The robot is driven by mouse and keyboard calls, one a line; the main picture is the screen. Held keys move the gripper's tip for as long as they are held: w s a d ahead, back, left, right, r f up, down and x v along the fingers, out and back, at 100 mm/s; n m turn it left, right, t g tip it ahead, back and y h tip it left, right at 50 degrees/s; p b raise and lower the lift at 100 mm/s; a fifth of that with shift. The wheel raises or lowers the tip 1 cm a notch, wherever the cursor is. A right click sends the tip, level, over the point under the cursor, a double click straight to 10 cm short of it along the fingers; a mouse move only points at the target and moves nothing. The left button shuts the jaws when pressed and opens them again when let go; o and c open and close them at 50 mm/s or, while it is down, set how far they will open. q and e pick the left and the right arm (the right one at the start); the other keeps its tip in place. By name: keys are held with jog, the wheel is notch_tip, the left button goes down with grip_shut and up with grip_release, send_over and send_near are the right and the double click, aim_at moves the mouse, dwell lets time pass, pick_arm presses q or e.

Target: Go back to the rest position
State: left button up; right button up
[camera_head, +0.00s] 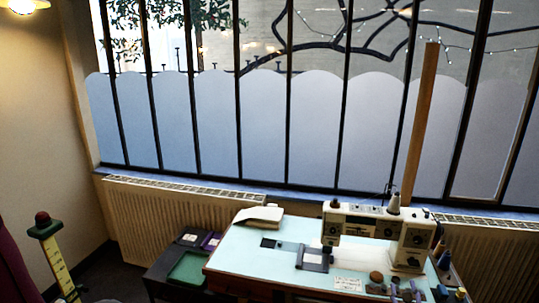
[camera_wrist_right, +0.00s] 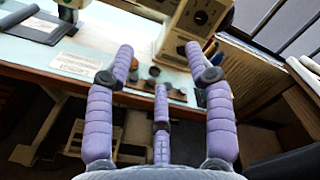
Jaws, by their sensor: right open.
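My right gripper (camera_head: 418,291) is at the bottom right of the head view, by the near right part of the sewing table (camera_head: 240,262). In the right wrist view the same gripper (camera_wrist_right: 159,52) shows its purple padded fingers spread apart, with nothing between them. The sewing machine (camera_head: 378,232) stands on the table beyond the gripper, and its body also shows at the top of the wrist view (camera_wrist_right: 197,18). My left gripper is not in view.
Small round items (camera_wrist_right: 152,83) lie on the table beyond the fingers. A white label (camera_head: 347,284) and a paper stack (camera_head: 258,215) lie on the tabletop. A dark box with a green tray (camera_head: 188,269) stands left. Radiators and a window are behind.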

jog(key=s+a+f+n+g+y, duration=0.35)
jog(key=a+f+n, duration=0.25)
jog(key=a+f, duration=0.4)
jog(key=s+a+f+n+g+y, duration=0.2)
jog(key=s+a+f+n+g, duration=0.35)
jog(key=f, duration=0.65)
jog(key=s+a+f+n+g+y, duration=0.1)
jog(key=s+a+f+n+g, duration=0.3)
jog(key=s+a+n, duration=0.3)
jog(key=s+a+f+n+g+y, duration=0.2)
jog(key=s+a+f+n, duration=0.4)
jog(key=s, duration=0.9)
jog(key=a+n+g, duration=0.1)
jog(key=a, duration=0.2)
jog(key=shift+s+a+g, duration=0.2)
jog(key=shift+s+g, duration=0.1)
jog(key=shift+g, duration=0.1)
